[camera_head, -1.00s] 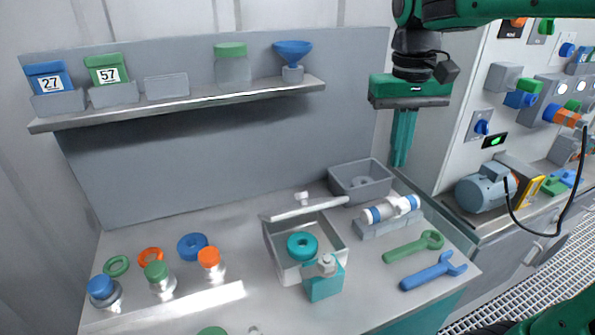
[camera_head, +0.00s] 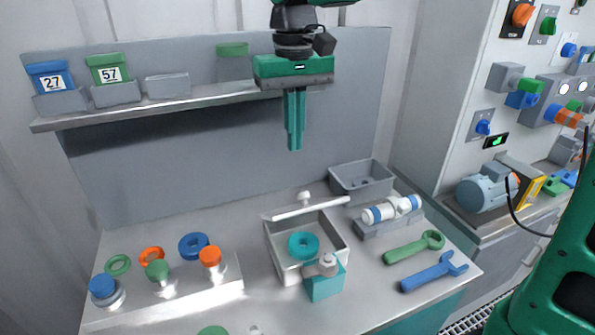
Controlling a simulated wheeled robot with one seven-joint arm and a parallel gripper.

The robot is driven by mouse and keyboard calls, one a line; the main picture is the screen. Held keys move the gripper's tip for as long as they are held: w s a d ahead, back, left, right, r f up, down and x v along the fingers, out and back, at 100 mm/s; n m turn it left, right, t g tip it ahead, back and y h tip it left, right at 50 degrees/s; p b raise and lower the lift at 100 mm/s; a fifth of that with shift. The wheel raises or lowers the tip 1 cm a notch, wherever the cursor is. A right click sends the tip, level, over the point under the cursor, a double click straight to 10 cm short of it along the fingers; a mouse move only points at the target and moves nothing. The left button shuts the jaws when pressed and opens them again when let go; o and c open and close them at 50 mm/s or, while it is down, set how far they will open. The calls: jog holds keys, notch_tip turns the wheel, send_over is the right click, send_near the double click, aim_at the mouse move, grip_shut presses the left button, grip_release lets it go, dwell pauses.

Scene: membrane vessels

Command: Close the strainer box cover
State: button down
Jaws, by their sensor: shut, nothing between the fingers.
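The strainer box (camera_head: 282,262) is a grey open-topped box on the bench, with a teal ring (camera_head: 303,246) inside it. Its cover (camera_head: 306,209) stands raised along the back edge, seen nearly edge-on, with a white knob (camera_head: 304,198) behind it. A teal block with a grey round knob (camera_head: 325,284) is at the box's front right. My gripper (camera_head: 294,148) is shut and empty, pointing down. It hangs above the bench, higher than the cover and apart from it, in front of the back panel.
A grey bin (camera_head: 361,179), a white cylinder on a rest (camera_head: 391,211), a green wrench (camera_head: 414,246) and a blue wrench (camera_head: 433,272) lie right of the box. Capped fittings (camera_head: 158,278) and rings stand left. A shelf (camera_head: 180,104) with bins runs behind.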

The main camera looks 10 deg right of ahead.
aim_at(304, 192)
jog(key=f, duration=0.2)
jog(key=s+f, duration=0.1)
jog(key=f, duration=0.1)
jog(key=s+f, duration=0.1)
jog(key=f, duration=0.1)
jog(key=shift+s+d+f, duration=0.1)
jog(key=shift+d+f, duration=0.15)
jog(key=shift+f, duration=0.1)
jog(key=shift+s+f, duration=0.2)
jog(key=shift+s+d+f+t, duration=0.15)
jog(key=shift+s+f+t, duration=0.05)
jog(key=shift+s+t, duration=0.25)
jog(key=shift+s+d+f+t, duration=0.1)
jog(key=shift+s+f+t, duration=0.1)
jog(key=shift+s+t, duration=0.25)
jog(key=s+d+f, duration=0.1)
jog(key=s+f, duration=0.5)
jog(key=shift+f+t, duration=0.15)
jog(key=shift+t, duration=0.25)
jog(key=shift+s+d, duration=0.1)
jog(key=shift+s, duration=0.05)
